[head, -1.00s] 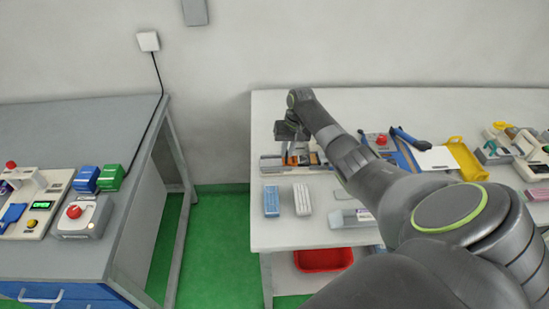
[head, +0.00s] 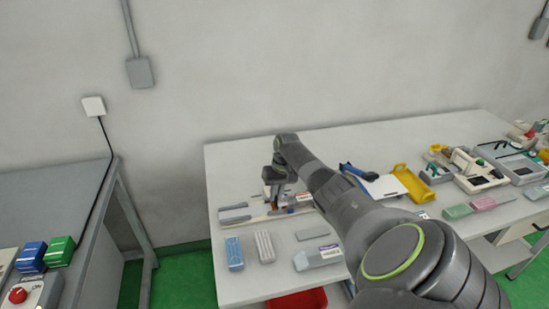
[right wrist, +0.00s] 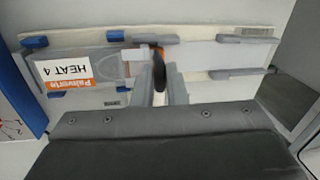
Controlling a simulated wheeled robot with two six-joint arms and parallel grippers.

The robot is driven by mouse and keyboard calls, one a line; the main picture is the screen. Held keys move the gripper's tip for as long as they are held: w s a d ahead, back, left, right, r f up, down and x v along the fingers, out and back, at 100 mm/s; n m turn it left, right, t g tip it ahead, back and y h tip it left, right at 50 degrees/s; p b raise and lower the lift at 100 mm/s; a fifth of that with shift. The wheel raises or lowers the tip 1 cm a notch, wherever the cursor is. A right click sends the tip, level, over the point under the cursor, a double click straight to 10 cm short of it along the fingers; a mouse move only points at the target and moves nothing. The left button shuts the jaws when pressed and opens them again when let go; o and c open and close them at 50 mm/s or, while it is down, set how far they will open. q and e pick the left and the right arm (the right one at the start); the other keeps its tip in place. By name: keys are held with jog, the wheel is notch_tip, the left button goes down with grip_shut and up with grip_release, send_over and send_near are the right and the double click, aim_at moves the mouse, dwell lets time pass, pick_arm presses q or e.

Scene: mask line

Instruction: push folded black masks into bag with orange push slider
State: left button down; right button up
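My right gripper (head: 278,202) is over the pale loading fixture (head: 236,214) on the white table. In the right wrist view its two fingers (right wrist: 160,88) are close together around a dark upright grip, with the orange push slider (right wrist: 158,53) showing just beyond them. A clear bag (right wrist: 106,66) with a white "HEAT 4" label and an orange strip lies on the fixture to the left of the fingers. No folded black masks can be made out apart from the dark piece between the fingers. My left gripper is out of view.
A blue pack (head: 234,253) and a grey pack (head: 265,247) lie in front of the fixture, beside a grey labelled box (head: 318,257). A yellow tray (head: 412,182) and a white sheet (head: 383,186) are to the right. A red bin (head: 297,300) is below the table edge.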

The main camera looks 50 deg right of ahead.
jog(key=o, duration=0.4)
jog(key=shift+s+d, duration=0.15)
jog(key=shift+d, duration=0.15)
jog(key=shift+r, duration=0.6)
jog(key=d+r+b, duration=0.1)
jog(key=r, duration=0.4)
jog(key=s+r, duration=0.1)
jog(key=r, duration=0.4)
jog(key=d+r+b, duration=0.1)
jog(key=r, duration=0.5)
jog(key=shift+s+d+b, duration=0.15)
jog(key=shift+d+b, duration=0.15)
jog(key=shift+b, duration=0.05)
